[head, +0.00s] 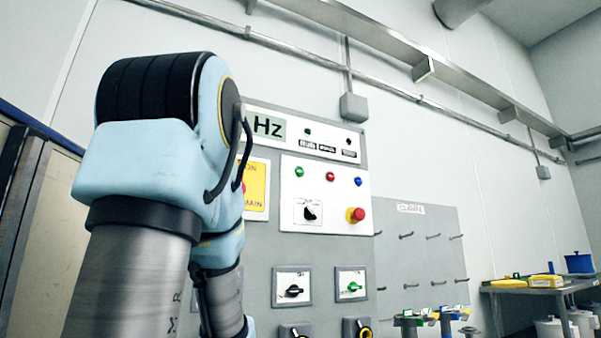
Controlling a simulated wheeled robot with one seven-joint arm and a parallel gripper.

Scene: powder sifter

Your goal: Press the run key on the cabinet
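The grey control cabinet (322,258) stands on the wall side, behind my arm. Its white panel carries a green button (299,171), a red button (330,176) and a blue button (358,181). A strip above shows "Hz" and small labelled keys (327,147), too small to read. I cannot tell which one is the run key. My arm hides the cabinet's left part. My gripper is not in view.
A pegboard with hooks (420,250) is to the right. A metal table (540,288) with yellow items and a blue pot (579,263) stands far right.

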